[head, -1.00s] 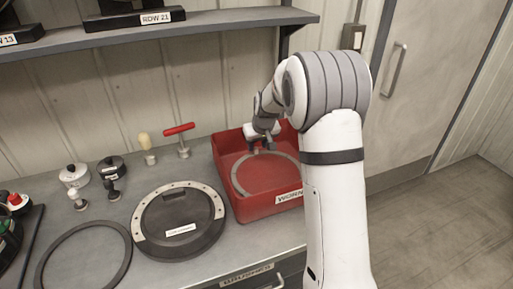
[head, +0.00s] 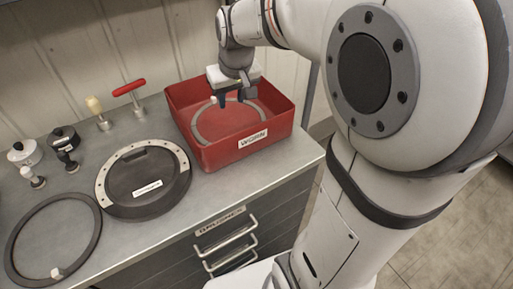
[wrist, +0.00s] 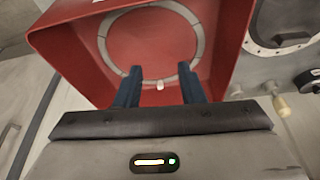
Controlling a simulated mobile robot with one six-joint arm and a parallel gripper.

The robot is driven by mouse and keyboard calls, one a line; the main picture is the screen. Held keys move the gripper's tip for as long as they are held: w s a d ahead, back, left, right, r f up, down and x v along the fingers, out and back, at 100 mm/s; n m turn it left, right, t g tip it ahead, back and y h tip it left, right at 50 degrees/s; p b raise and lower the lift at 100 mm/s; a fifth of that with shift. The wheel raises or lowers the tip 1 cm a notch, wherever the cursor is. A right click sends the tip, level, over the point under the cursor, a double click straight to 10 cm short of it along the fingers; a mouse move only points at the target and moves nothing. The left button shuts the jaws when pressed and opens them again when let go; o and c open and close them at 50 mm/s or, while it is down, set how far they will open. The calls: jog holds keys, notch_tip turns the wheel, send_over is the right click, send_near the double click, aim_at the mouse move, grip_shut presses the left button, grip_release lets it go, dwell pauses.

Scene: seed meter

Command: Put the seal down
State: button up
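A grey ring seal (head: 200,127) lies in the red bin (head: 222,155) labelled "WORN". The wrist view shows the same seal (wrist: 199,40) against the bin's red floor, with a small pale tab on its near edge. My gripper (head: 228,100) points down into the bin over the seal's back part. In the wrist view, my gripper's two dark fingers (wrist: 160,88) stand apart, with the pale tab showing between their tips. I see no finger contact with the seal. A second, darker ring (head: 92,240) with a pale tab lies on the bench at left.
A round black lid with a bolted pale rim (head: 183,165) sits between that ring and the bin. A red T-handled tool (head: 130,88), a cream-knobbed tool (head: 95,104) and small knobbed parts stand behind it. The bin's walls surround my gripper. Drawers (head: 232,245) are below.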

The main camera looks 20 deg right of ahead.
jog(key=s+f+m, duration=0.1)
jog(key=s+f, duration=0.2)
jog(key=s, duration=1.4)
jog(key=shift+s+d+f+g, duration=0.2)
jog(key=shift+s+d+g, duration=0.05)
jog(key=shift+s+g, duration=0.15)
